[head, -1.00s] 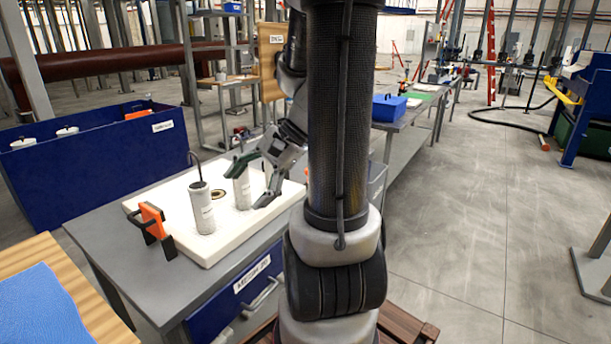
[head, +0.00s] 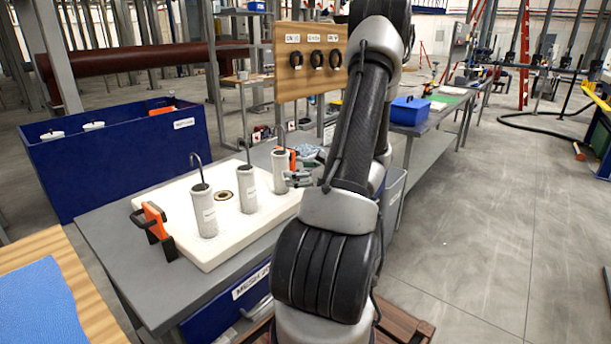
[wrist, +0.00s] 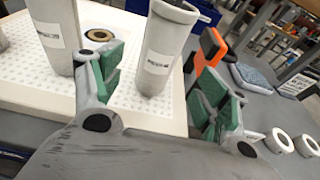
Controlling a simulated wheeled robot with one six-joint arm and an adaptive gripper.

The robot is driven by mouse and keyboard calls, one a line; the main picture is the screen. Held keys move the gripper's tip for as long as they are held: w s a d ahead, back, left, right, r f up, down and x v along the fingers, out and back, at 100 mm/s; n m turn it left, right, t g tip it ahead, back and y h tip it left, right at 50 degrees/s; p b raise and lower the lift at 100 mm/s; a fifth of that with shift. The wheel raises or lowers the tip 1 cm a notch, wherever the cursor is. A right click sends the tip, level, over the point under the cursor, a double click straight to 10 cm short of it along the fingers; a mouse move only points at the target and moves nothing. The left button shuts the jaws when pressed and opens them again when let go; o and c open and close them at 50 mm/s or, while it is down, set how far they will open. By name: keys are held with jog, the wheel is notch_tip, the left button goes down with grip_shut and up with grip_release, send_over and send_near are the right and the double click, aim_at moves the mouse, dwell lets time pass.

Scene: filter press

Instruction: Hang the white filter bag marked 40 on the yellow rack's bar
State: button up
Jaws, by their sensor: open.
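Three pale, upright cylindrical filter bags stand on a white perforated tray (head: 188,246): a left bag (head: 205,215), a middle bag (head: 247,190) and a right bag (head: 279,172). Each has a small label that I cannot read, so I cannot tell which is marked 40. My gripper (head: 296,177) is beside the right bag, partly hidden by my arm. In the wrist view its green-padded fingers (wrist: 160,90) are apart and empty. One bag (wrist: 165,50) stands ahead between them, and another (wrist: 55,32) stands behind the left finger. I cannot make out the yellow rack's bar for certain.
Orange clamps with black handles sit at the tray's left end (head: 154,222) and back right. A blue bin (head: 115,160) stands behind. A wooden board (head: 311,85) with black rings is at the back. A blue-and-yellow structure (head: 600,110) is at the right edge.

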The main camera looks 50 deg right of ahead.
aim_at(287, 159)
jog(key=shift+x, duration=4.3)
jog(key=shift+a, duration=0.15)
jog(key=c, duration=1)
jog(key=shift+r, duration=2.5)
